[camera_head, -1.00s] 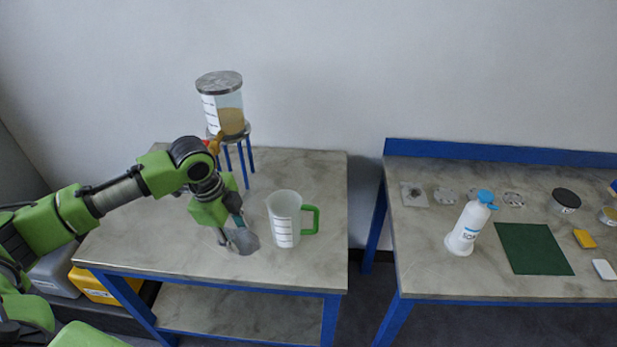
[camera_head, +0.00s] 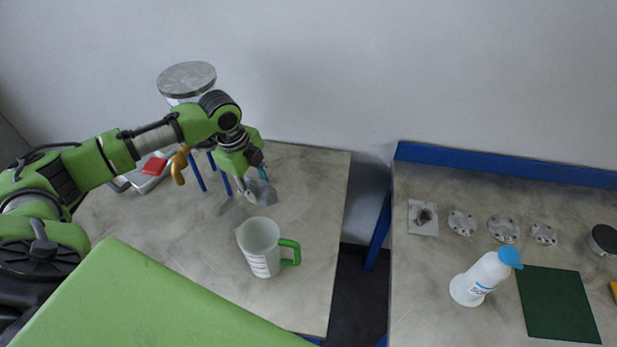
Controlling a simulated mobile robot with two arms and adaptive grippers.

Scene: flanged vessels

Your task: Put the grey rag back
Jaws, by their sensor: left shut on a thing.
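The grey rag (camera_head: 263,193) hangs from my left gripper (camera_head: 257,175) in the head view. The gripper is shut on it and points down over the left table (camera_head: 312,215), behind the measuring jug. The rag appears to be lifted off the tabletop, though its exact height is hard to tell. My gripper hides its upper part. My right gripper is not in view.
A jug with a green handle (camera_head: 261,248) stands in front of the rag. A lidded vessel (camera_head: 187,82) with a tap is behind my arm. The right table (camera_head: 430,280) holds a soap bottle (camera_head: 485,278), a green mat (camera_head: 558,305) and several metal flanges (camera_head: 503,229).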

